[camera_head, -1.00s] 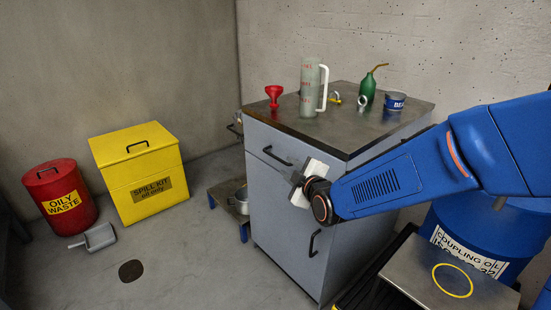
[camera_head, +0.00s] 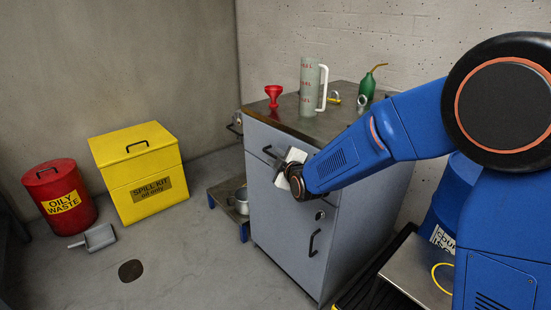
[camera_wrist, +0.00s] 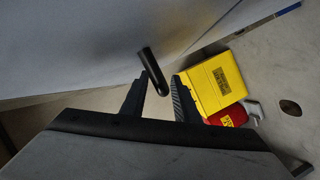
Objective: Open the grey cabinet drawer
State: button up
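The grey cabinet (camera_head: 275,215) stands in the middle of the head view. Its drawer (camera_head: 258,136) is the upper front panel and looks closed. The black drawer handle (camera_head: 268,152) shows just left of my gripper (camera_head: 284,167), which covers part of the drawer front. In the wrist view my gripper (camera_wrist: 158,98) is open, its two dark fingers apart. The black handle (camera_wrist: 151,68) shows at the fingertips, its near end in the gap between them. I cannot tell whether either finger touches it.
A lower door with a black handle (camera_head: 313,242) is below the drawer. A red funnel (camera_head: 273,95), a measuring jug (camera_head: 310,88) and a green oil can (camera_head: 367,88) stand on the cabinet top.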

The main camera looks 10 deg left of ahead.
grip_shut()
jog(key=s+a, duration=0.9)
jog(key=s, duration=0.3)
jog(key=s+a, duration=1)
jog(key=s, duration=0.2)
jog(key=shift+s, duration=0.4)
jog(key=shift+a, duration=0.1)
grip_release()
jog(key=shift+s, duration=0.1)
jog(key=v, duration=1.7)
